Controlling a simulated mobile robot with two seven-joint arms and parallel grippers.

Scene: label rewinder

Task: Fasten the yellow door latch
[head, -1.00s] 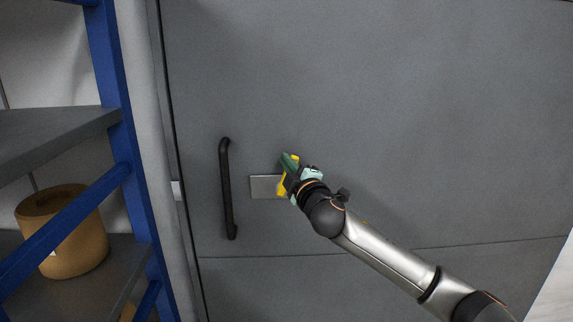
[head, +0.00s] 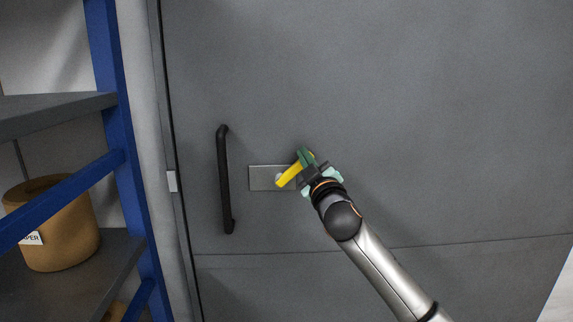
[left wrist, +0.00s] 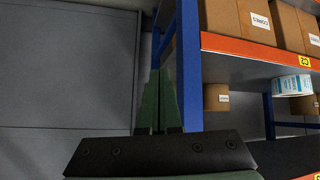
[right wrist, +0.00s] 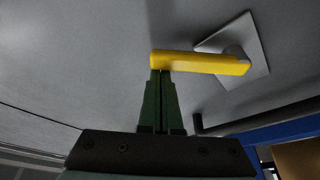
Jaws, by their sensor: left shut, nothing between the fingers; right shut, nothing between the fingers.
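The yellow door latch (head: 289,177) is a lever on a grey metal plate (head: 258,178) fixed to the grey door. In the head view it slants from lower left up to the right. My right gripper (head: 304,156) is shut and empty, its green fingertips at the lever's upper right part. In the right wrist view the lever (right wrist: 205,63) crosses just beyond the shut fingertips (right wrist: 160,75); they seem to touch its free end. My left gripper (left wrist: 158,75) is shut and empty in the left wrist view, away from the latch, and out of the head view.
A black vertical door handle (head: 224,180) stands left of the plate. A blue-framed shelf rack (head: 125,130) with a brown roll (head: 65,240) is at the left. In the left wrist view, shelving with cartons (left wrist: 240,18) is at the right. The door right of the latch is bare.

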